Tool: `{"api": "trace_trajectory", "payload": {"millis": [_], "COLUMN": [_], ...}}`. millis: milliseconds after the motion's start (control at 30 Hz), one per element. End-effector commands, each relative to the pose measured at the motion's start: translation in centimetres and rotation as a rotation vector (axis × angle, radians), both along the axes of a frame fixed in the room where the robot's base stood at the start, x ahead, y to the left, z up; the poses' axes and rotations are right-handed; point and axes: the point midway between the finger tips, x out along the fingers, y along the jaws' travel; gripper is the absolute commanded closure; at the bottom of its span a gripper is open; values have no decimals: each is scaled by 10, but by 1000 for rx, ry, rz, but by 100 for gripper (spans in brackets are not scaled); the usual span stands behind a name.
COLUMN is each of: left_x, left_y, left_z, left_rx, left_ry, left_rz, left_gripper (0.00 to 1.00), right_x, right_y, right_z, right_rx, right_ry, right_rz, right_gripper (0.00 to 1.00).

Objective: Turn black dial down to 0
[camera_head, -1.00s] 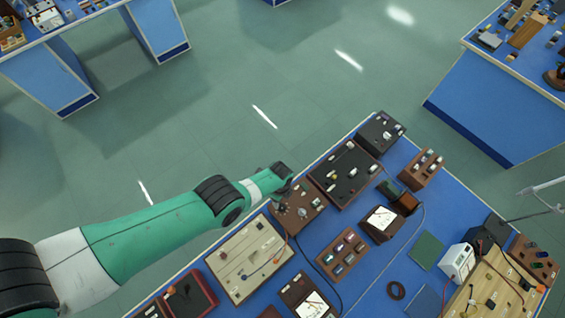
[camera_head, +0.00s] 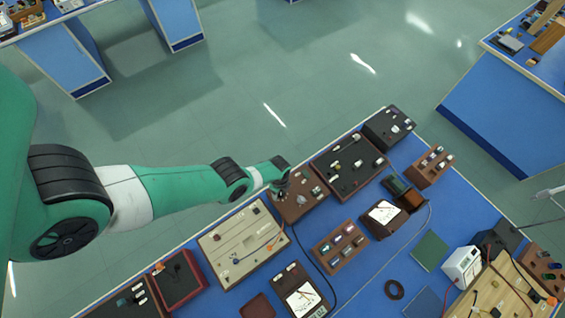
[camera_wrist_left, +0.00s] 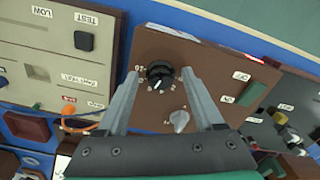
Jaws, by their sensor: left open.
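The black dial (camera_wrist_left: 159,75) sits on the face of a brown box (camera_wrist_left: 178,50), with a printed scale around it. In the left wrist view it lies between the open fingers of my left gripper (camera_wrist_left: 163,80); I cannot tell whether the fingertips touch it. A grey pointed knob (camera_wrist_left: 180,120) is below the dial on the same box. In the head view my left gripper (camera_head: 283,190) is over the left part of the brown box (camera_head: 300,205), and the dial is hard to make out there. My right gripper is not in view.
A beige panel (camera_wrist_left: 50,60) stands left of the box, with an orange cable (camera_wrist_left: 88,124) near its corner. A dark box with switches (camera_wrist_left: 285,115) is to the right. Several instruments crowd the blue bench (camera_head: 365,265); green floor lies beyond its edge.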

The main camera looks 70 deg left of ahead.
Motion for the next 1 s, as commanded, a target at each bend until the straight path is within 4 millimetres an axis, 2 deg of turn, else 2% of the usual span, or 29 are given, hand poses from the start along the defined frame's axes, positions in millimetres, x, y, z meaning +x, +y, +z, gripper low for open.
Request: {"api": "trace_trajectory", "payload": {"millis": [267,600,667,1000], "left_x": [0,0,0,0], "left_y": [0,0,0,0], "left_z": [-1,-1,-1,-1], "left_rx": [0,0,0,0], "left_ry": [0,0,0,0], "left_rz": [0,0,0,22], "left_gripper": [31,92,100,100], "right_x": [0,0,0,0], "right_y": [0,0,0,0], "right_z": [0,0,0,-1], "right_rx": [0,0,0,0], "right_ry": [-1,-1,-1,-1], "right_rz": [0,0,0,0], "right_gripper": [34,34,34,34]}}
